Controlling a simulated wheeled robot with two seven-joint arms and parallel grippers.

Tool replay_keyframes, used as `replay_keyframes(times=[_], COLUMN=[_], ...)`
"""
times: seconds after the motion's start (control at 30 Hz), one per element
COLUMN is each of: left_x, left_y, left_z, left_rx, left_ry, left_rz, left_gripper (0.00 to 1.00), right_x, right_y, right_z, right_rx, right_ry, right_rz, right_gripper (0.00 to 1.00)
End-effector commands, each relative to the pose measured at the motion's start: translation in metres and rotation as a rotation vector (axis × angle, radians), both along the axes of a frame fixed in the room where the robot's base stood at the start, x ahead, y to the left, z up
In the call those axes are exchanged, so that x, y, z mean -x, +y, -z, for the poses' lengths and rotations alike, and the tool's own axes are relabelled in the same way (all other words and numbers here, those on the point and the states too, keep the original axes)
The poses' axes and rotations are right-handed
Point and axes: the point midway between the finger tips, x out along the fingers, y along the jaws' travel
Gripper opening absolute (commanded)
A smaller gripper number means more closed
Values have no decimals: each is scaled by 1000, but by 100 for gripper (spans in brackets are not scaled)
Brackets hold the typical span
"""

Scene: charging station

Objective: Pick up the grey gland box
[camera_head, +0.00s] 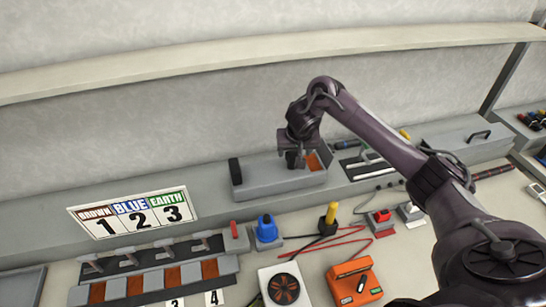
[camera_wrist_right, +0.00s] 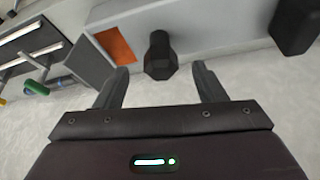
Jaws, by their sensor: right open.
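A long grey box with black glands, which looks like the grey gland box (camera_head: 262,178), lies at the back of the bench in the head view. One black gland stands at its left end, and an orange patch shows near its right end. The box also crosses the top of the right wrist view (camera_wrist_right: 215,22). My right gripper (camera_head: 294,160) is above the right part of the box. In the right wrist view the open fingers (camera_wrist_right: 160,80) are either side of a black hexagonal gland (camera_wrist_right: 158,58); I cannot tell whether they touch it. My left gripper is out of view.
A numbered card (camera_head: 135,214) stands at the left. In front are a blue part (camera_head: 267,228), a yellow-handled tool (camera_head: 330,215), a fan unit (camera_head: 285,288) and an orange meter (camera_head: 355,283). A grey tray of tools (camera_head: 352,188) adjoins on the right. The wall is close behind.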

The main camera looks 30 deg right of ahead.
Motion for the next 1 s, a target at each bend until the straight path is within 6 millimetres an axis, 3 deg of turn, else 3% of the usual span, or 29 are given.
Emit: replay_keyframes(times=[0.2, 0.33, 0.53, 0.7, 0.97, 1.0], left_x=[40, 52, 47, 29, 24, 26], left_y=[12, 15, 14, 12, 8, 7], left_z=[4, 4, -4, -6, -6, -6], left_rx=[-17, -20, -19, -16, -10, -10], left_ry=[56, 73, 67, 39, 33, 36], left_rz=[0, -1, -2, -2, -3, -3], left_gripper=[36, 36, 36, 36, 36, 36], right_x=[-7, -11, -25, -33, -34, -34], right_y=[-3, -5, -13, -16, -16, -16], right_z=[18, 26, 47, 66, 69, 69], right_rx=[-1, -1, 0, 0, 0, 0], right_ry=[3, 2, 2, 1, 0, 0], right_rz=[0, 1, 2, 0, -1, -1], right_gripper=[64, 64, 64, 64, 64, 60])
